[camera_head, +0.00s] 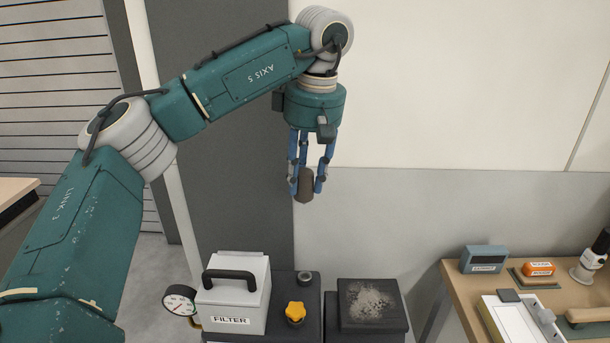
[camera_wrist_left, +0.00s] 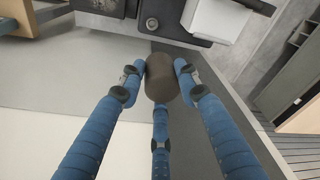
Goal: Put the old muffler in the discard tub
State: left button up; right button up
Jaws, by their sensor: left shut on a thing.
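The old muffler (camera_head: 305,186) is a small dark brown cylinder. My left gripper (camera_head: 308,178) is shut on it, with blue fingers around it, and holds it in the air above and behind the trolley. The wrist view also shows the muffler (camera_wrist_left: 161,78) between the blue fingers of my left gripper (camera_wrist_left: 160,85). No tub with a readable discard label shows; a dark square box (camera_head: 368,308) with a grey, dusty patch on top stands on the right of the trolley. I cannot tell whether it is the tub. My right gripper is not in view.
The air around the gripper is clear.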

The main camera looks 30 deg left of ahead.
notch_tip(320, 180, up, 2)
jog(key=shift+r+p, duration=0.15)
jog(key=shift+p, duration=0.65)
